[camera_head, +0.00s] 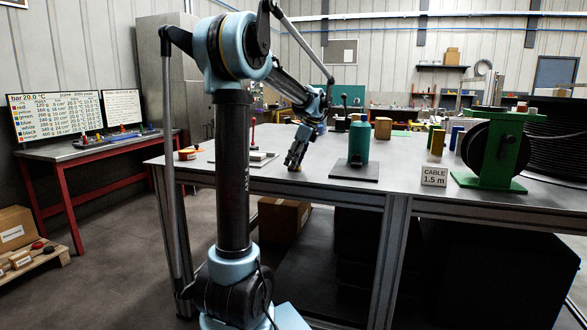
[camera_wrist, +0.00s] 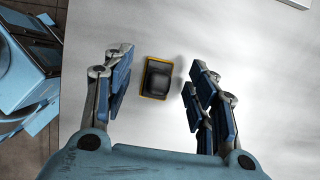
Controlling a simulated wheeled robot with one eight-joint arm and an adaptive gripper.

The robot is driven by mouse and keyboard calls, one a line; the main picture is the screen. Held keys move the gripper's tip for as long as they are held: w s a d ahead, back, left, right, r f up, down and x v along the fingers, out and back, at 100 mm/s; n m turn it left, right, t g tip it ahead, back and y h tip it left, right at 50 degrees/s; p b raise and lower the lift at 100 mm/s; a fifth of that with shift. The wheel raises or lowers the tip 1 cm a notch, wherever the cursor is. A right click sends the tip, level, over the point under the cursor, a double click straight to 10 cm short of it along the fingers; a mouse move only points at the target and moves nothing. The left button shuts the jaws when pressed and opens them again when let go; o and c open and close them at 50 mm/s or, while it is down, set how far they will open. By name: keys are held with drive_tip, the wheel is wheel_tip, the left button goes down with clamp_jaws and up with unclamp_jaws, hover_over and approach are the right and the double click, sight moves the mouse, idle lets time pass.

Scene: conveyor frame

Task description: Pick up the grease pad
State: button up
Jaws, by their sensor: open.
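In the wrist view a small dark rounded block on a yellow-edged base, which looks like the grease pad (camera_wrist: 159,80), lies on the pale table top. My gripper (camera_wrist: 158,90) is open above it, with blue-padded fingers to its left and right. The pad shows between the fingers, with bare table visible on both sides, so no finger touches it in this view. In the head view my gripper (camera_head: 292,163) points down, low over the front part of the workbench. The pad is hard to make out there, beside the fingertips.
On the workbench (camera_head: 225,172), a green cylinder on a dark plate (camera_head: 359,146) stands right of my gripper. A CABLE 1.5 m sign (camera_head: 434,176) and a green-framed reel (camera_head: 497,150) are farther right. An orange-and-white round item (camera_head: 189,153) lies left. Table around the pad is clear.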

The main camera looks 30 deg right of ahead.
drive_tip(key=shift+w+f, duration=0.1)
drive_tip(key=shift+f, duration=0.05)
drive_tip(key=c, duration=1.2)
drive_tip(key=shift+o, duration=0.2)
wheel_tip(320, 180, up, 10)
drive_tip(key=o, duration=0.4)
drive_tip(key=c, duration=0.3)
